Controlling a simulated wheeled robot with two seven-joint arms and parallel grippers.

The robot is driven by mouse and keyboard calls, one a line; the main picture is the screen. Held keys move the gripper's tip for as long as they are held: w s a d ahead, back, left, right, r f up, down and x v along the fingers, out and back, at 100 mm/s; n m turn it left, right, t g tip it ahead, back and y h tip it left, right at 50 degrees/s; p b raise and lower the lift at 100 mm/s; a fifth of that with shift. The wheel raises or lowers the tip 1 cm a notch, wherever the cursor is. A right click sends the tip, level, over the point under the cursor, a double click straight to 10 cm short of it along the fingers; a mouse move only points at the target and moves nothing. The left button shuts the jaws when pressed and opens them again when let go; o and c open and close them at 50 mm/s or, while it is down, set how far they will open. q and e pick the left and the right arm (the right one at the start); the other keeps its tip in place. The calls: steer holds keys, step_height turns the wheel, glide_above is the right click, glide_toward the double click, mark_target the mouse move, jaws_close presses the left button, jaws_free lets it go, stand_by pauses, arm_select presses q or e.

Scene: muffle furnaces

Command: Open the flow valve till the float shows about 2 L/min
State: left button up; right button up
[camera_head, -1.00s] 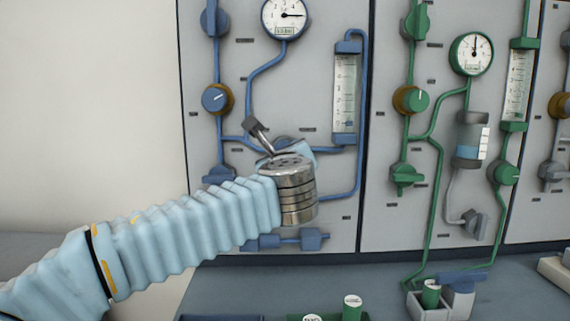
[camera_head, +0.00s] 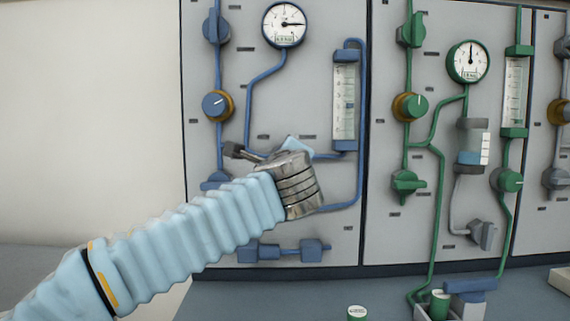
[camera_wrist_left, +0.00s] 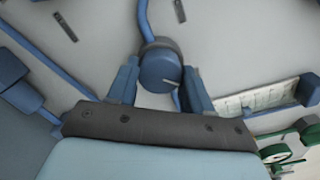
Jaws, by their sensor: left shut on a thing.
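The blue flow valve knob (camera_wrist_left: 160,70) with a white pointer line sits between the fingers of my left gripper (camera_wrist_left: 161,76) in the left wrist view. The gripper is shut on it. In the head view my left wrist covers the knob and most of the gripper. The blue-framed flow tube (camera_head: 345,98) stands just up and right of the wrist, with its scale facing me. A small dark float mark (camera_head: 348,105) shows near the middle of the scale; its exact reading is too small to tell. My right gripper is out of view.
A blue regulator knob (camera_head: 216,104) and a round gauge (camera_head: 285,24) are above on the same panel. A green-piped panel with its own gauge (camera_head: 468,61) and flow tube (camera_head: 515,91) stands to the right.

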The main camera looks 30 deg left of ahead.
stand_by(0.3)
arm_select(q)
steer(key=o, duration=1)
steer(key=shift+o, duration=0.2)
steer(key=v, duration=1.4)
steer(key=shift+b, duration=0.3)
steer(key=shift+w+f, duration=0.1)
